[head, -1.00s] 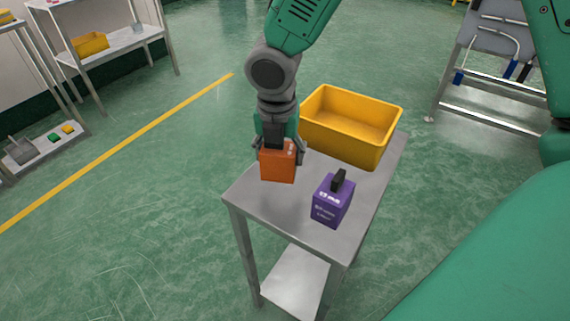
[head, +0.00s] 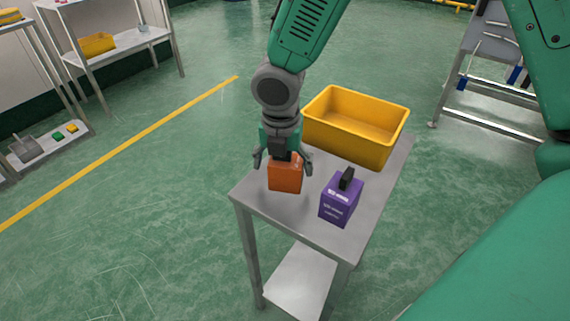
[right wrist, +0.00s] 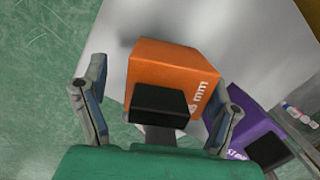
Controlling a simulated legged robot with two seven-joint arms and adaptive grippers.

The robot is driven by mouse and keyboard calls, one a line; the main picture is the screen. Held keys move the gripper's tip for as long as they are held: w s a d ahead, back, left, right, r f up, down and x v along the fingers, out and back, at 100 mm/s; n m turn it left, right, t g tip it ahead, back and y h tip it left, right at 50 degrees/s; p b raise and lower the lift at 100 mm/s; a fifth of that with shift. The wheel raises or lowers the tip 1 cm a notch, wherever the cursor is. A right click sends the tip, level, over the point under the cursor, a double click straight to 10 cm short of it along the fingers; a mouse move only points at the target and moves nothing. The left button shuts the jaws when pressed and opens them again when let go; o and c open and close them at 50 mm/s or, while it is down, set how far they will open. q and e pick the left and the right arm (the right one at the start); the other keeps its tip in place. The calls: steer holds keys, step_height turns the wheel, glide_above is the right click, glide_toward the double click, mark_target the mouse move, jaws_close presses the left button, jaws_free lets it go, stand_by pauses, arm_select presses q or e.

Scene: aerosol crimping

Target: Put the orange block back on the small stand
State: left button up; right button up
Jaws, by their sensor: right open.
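The orange block (head: 286,178) stands upright on the top of the small metal stand (head: 268,210), near its left edge. It appears to rest on the surface. My right gripper (head: 282,163) is above and around it, open, with a finger spread off each side. In the right wrist view, the orange block (right wrist: 165,65) with its black handle (right wrist: 160,104) sits between the two spread fingers of the right gripper (right wrist: 158,108), with gaps on both sides. My left gripper is not in view.
A purple block (head: 340,203) with a black handle stands just right of the orange one on the stand; it also shows in the right wrist view (right wrist: 240,125). A yellow bin (head: 355,125) occupies the stand's far end. The near front corner is clear.

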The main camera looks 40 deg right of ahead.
mark_target(285, 162)
steer(key=r+p, duration=0.1)
steer(key=r, duration=0.2)
steer(key=r+p, duration=0.1)
steer(key=r, duration=0.3)
steer(key=s+r+p, duration=0.1)
steer(key=r, duration=0.2)
steer(key=shift+r, duration=0.3)
steer(key=shift+a+r, duration=0.1)
steer(key=shift+r, duration=0.15)
steer(key=shift+a+r, duration=0.15)
steer(key=shift+a, duration=0.25)
steer(key=shift+d, duration=0.25)
steer(key=shift+d, duration=0.1)
